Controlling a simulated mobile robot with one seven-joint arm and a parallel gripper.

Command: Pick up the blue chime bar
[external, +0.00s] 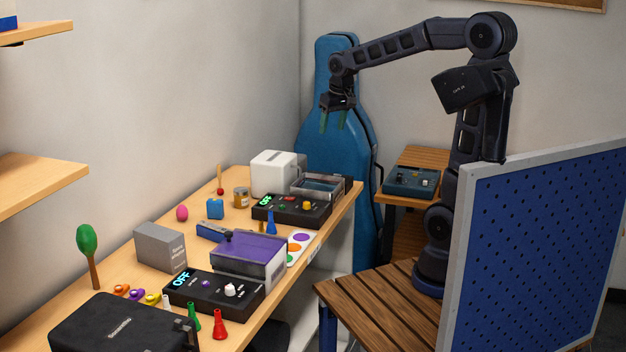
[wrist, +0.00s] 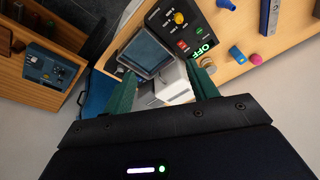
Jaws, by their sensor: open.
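A long blue bar (external: 211,230), which looks like the blue chime bar, lies on the wooden table behind the purple-topped box. In the wrist view a long grey-blue bar (wrist: 268,18), likely the same one, shows at the upper right, partly cut off. My gripper (external: 332,121) is raised in the air beyond the table's far right end, well away from the bar. Its green fingers point down, apart and empty. In the wrist view the open fingers (wrist: 161,72) frame a white appliance and a clear-lidded box.
A white appliance (external: 278,173) and black control box (external: 291,210) stand at the table's far end. A blue instrument case (external: 337,150) stands behind my gripper.

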